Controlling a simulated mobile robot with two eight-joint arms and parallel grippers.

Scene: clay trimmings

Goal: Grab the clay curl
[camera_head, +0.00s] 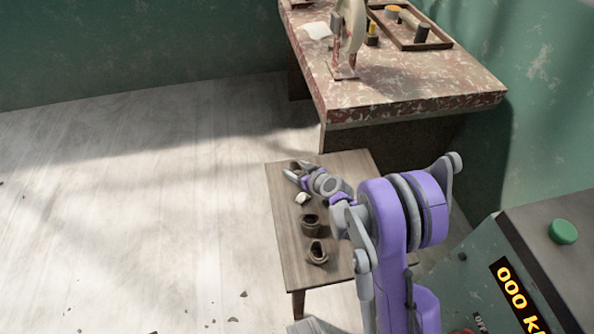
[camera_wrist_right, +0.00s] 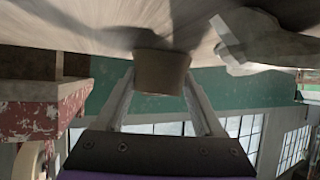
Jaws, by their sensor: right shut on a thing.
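My right gripper (camera_head: 293,176) is over the far left part of a small wooden table (camera_head: 290,236). In the right wrist view its two fingers (camera_wrist_right: 160,90) are closed on a brown clay curl (camera_wrist_right: 162,73), with the curl at their tips. In the head view a dark bit of that curl (camera_head: 296,165) shows at the fingertips, mostly hidden; whether it touches the table cannot be told. Two other brown, hollow curls (camera_head: 310,226) and (camera_head: 317,256) lie nearer on the table. My left gripper is not in view.
A pale lump (camera_head: 302,199) lies on the small table close to my gripper. A larger red-and-white worn table (camera_head: 420,85) stands behind, with a wheel-like device and a tray (camera_head: 437,42). A machine with a green button (camera_head: 562,231) is at the right. Open floor lies left.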

